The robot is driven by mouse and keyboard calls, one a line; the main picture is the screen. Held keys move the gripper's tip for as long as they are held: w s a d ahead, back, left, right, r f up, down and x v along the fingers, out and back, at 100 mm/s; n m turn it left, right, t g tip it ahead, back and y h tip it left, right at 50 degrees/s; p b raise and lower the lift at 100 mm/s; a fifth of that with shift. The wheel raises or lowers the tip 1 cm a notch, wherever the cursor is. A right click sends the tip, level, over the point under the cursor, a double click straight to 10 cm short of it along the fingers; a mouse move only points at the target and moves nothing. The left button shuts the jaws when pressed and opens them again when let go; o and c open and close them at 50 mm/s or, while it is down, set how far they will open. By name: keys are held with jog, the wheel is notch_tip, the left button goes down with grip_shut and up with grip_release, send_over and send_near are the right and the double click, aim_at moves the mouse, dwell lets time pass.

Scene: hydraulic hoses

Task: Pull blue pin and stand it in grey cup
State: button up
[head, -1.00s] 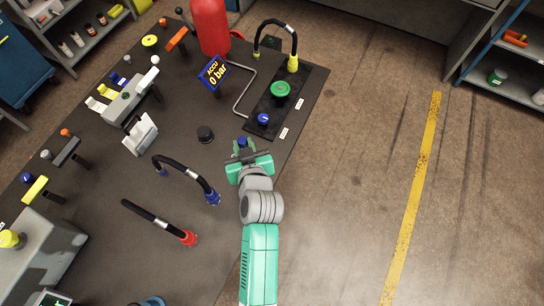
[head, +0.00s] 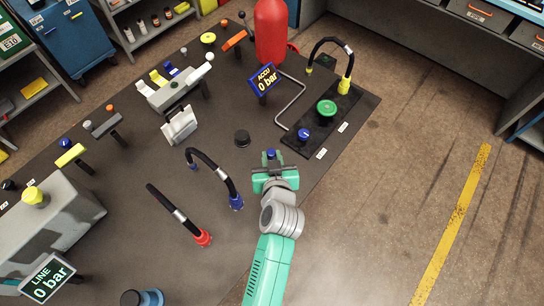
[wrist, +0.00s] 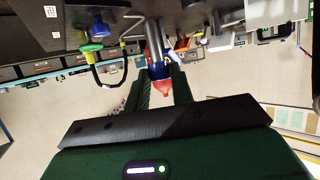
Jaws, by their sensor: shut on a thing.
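My gripper (head: 272,172) is shut on the blue pin, whose blue top (head: 270,153) shows just beyond the fingers in the head view. The pin is apart from the black panel.
A black panel (head: 345,110) with a blue knob (head: 304,134) and green knob (head: 327,108) lies to the right. A blue-ended hose (head: 220,178) arches to the left, near my arm. A small display (head: 265,78) and red cylinder (head: 270,30) stand behind.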

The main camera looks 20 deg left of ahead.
jog(key=shift+f+b, duration=0.7)
jog(key=shift+f, duration=0.6)
jog(key=shift+f+b, duration=2.8)
jog(key=shift+f, duration=0.05)
jog(key=o, duration=1.1)
jog(key=shift+r, duration=0.1)
jog(key=shift+c, duration=0.2)
jog(key=shift+s, duration=0.1)
jog(key=p+v, duration=0.1)
jog(key=v, duration=0.6)
jog(key=shift+s+d+r, duration=0.1)
jog(key=shift+s+d, duration=0.1)
jog(key=shift+s, duration=0.1)
